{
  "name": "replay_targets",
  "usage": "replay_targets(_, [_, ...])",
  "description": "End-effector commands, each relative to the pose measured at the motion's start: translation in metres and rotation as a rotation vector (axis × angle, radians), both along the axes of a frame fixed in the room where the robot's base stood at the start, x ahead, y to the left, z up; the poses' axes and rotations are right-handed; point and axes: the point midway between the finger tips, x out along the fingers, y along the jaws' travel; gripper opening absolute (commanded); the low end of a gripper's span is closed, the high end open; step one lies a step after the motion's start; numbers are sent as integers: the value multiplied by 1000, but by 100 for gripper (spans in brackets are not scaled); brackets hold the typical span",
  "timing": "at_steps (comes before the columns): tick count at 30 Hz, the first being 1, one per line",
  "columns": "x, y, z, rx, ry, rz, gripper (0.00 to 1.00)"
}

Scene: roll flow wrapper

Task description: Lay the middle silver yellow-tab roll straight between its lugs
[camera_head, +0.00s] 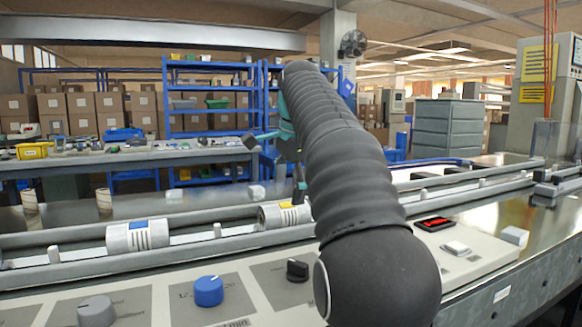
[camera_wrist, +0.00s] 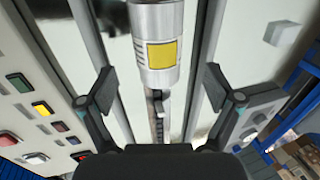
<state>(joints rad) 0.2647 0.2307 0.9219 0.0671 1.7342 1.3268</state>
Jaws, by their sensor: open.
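The silver roll with a yellow tab (camera_head: 283,214) lies in the long channel between two metal rails, partly hidden behind my arm. In the wrist view the roll (camera_wrist: 158,48) is at the top centre, roughly along the channel, its far end cut off. A pale lug (camera_head: 217,230) stands left of it in the head view; whether a lug stands at its other end is hidden. My gripper (camera_wrist: 158,88) is open and empty, its fingers apart on either side of the channel near the roll's near end, touching nothing I can see. In the head view my gripper (camera_head: 276,165) is above the roll.
A silver roll with a blue tab (camera_head: 138,235) lies farther left in the channel, with another lug (camera_head: 53,254) beyond it. A control panel with a blue knob (camera_head: 209,291) and a red switch (camera_head: 435,223) runs along the front. White blocks (camera_head: 514,235) sit at the right.

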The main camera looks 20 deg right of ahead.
Motion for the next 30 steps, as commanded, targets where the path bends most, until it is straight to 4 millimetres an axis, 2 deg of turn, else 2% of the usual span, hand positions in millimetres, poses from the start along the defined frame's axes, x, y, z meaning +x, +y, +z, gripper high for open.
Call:
replay_targets(6, [-8, 0, 30, -1, -2, 0, 90])
replay_targets(12, [-12, 0, 46, 0, -1, 0, 90])
replay_targets(18, [-14, 0, 52, 0, -1, 0, 90])
replay_targets(30, [-15, 0, 53, 0, 0, 0, 90])
